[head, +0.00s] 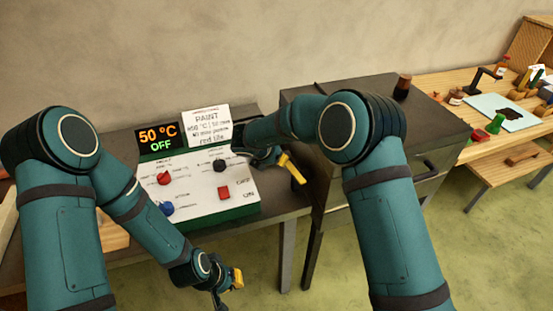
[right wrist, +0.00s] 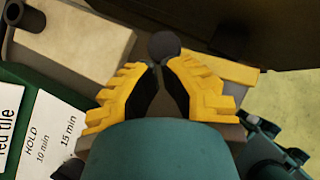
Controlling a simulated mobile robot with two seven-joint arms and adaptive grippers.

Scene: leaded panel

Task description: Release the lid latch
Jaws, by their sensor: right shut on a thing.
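My right gripper (right wrist: 163,82) is shut with its yellow fingertips on a dark round knob (right wrist: 164,45). In the head view this gripper (head: 281,161) is at the right edge of the control panel, partly hidden by its own arm. A yellow bar (head: 291,169) shows there against the dark cabinet; I cannot tell whether it is a finger or a latch part. A yellow strip (right wrist: 236,73) shows behind the right finger in the wrist view.
The white control panel (head: 205,197) has red, blue and black controls and a display (head: 158,138) reading 50 °C OFF. A paint card (head: 206,124) stands behind it. A dark cabinet (head: 440,140) with a cup (head: 402,87) stands right. A wooden bench (head: 470,82) holds tools.

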